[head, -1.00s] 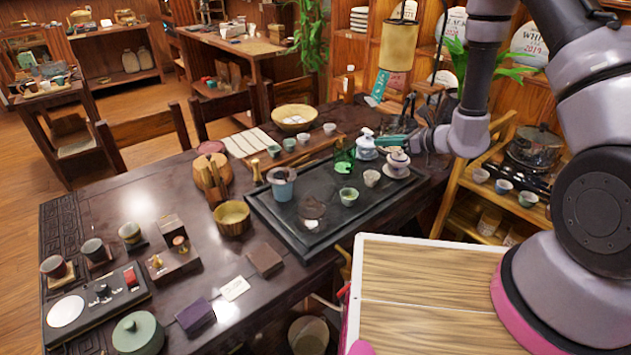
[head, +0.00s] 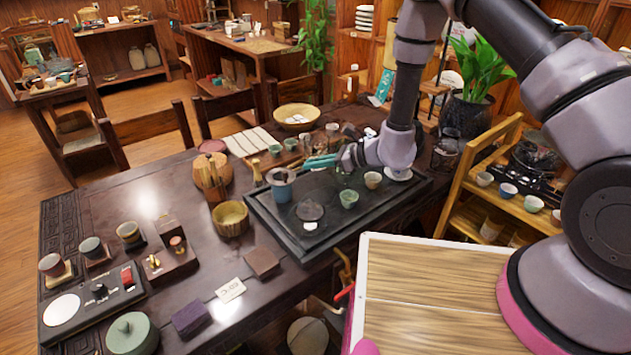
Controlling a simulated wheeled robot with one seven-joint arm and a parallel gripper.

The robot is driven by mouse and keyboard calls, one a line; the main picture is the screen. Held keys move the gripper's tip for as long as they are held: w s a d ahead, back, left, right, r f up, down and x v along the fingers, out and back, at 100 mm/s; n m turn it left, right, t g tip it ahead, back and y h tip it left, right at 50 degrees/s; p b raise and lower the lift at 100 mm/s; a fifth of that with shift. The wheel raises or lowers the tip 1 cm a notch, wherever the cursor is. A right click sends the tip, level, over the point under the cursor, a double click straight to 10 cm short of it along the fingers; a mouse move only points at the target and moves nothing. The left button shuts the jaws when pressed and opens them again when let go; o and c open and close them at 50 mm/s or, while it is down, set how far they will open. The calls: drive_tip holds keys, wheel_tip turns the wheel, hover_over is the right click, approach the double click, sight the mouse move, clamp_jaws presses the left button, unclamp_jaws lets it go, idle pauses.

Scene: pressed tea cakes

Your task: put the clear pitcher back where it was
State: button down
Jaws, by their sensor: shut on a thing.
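My gripper (head: 322,161), with its green fingers, is low over the back of the black tea tray (head: 290,236), left of my wrist. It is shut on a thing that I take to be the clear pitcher. Its see-through body cannot be made out against the green fingers and the tray. A blue-grey lidded cup (head: 281,186) stands on the tray to the left and in front of the gripper. A small green cup (head: 349,198) and a pale cup (head: 373,180) stand in front and to the right. My wrist hides part of the tray's back right.
A round dark piece (head: 310,210) lies on the tray. A row of small cups (head: 290,144) stands behind it, with a woven basket (head: 296,117) beyond. A wooden bowl (head: 230,218) is left of the tray. A wooden shelf (head: 465,216) stands at right.

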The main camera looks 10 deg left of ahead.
drive_tip(key=shift+f, duration=3.05)
drive_tip(key=shift+f, duration=0.15)
drive_tip(key=c, duration=0.9)
unclamp_jaws()
